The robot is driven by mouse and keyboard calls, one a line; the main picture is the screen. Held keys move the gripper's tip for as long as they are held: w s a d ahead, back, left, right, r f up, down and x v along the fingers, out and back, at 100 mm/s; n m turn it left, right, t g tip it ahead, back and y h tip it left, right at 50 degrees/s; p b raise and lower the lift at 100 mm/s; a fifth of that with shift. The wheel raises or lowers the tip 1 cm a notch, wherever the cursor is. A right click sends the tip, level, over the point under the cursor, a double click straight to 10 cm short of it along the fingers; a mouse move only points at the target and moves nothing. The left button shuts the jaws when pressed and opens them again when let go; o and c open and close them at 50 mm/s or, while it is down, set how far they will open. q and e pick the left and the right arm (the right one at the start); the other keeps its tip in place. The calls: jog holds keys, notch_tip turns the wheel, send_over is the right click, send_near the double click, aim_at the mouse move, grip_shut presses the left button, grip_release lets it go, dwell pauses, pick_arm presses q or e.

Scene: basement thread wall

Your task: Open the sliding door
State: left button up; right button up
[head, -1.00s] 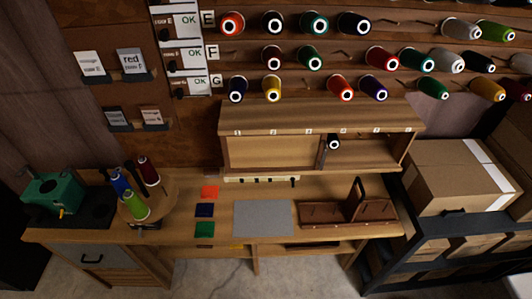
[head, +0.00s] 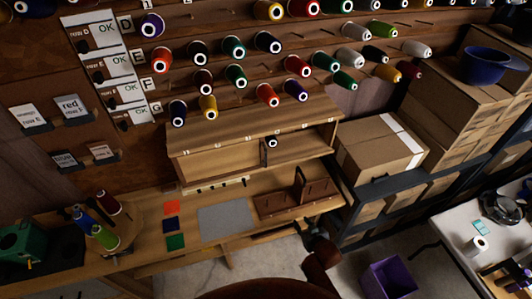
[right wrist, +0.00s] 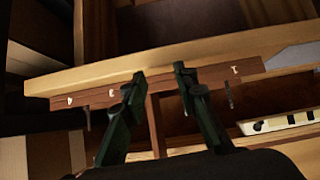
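The wooden cabinet (head: 185,139) stands on the workbench in the head view. Its light sliding door panel (head: 220,160) covers the left part of the front. A dark upright piece (head: 263,152) is at the panel's right edge, and the right part of the front is open. My right gripper (head: 308,230) is in front of the bench, below and right of the cabinet, apart from the door. In the right wrist view its two dark green fingers (right wrist: 158,75) are spread, with nothing gripped visible. My left gripper is out of view.
A brown rack with an upright handle (head: 302,188) stands on the bench near my right gripper. A grey mat (head: 225,217) lies left of it. Cardboard boxes (head: 380,150) on a dark shelf stand at the right. A purple bin (head: 388,277) is on the floor.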

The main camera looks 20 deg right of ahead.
jog(key=w+a+r+t+p, duration=0.1)
jog(key=w+r, duration=0.2)
jog(key=r, duration=0.3)
jog(key=w+a+r+t, duration=0.1)
jog(key=w+r+t, duration=0.1)
jog(key=r, duration=0.5)
jog(key=n+t+y, duration=0.2)
jog(key=t+y, duration=0.2)
send_near(266, 159)
jog(key=d+x, duration=0.1)
jog(key=x, duration=0.6)
jog(key=p+x, duration=0.1)
jog(key=x, duration=0.2)
jog(key=shift+s+a+f, duration=0.1)
jog(key=shift+a, duration=0.3)
jog(key=shift+w+a, duration=0.15)
jog(key=shift+w, duration=0.35)
jog(key=shift+c, duration=0.7)
grip_shut()
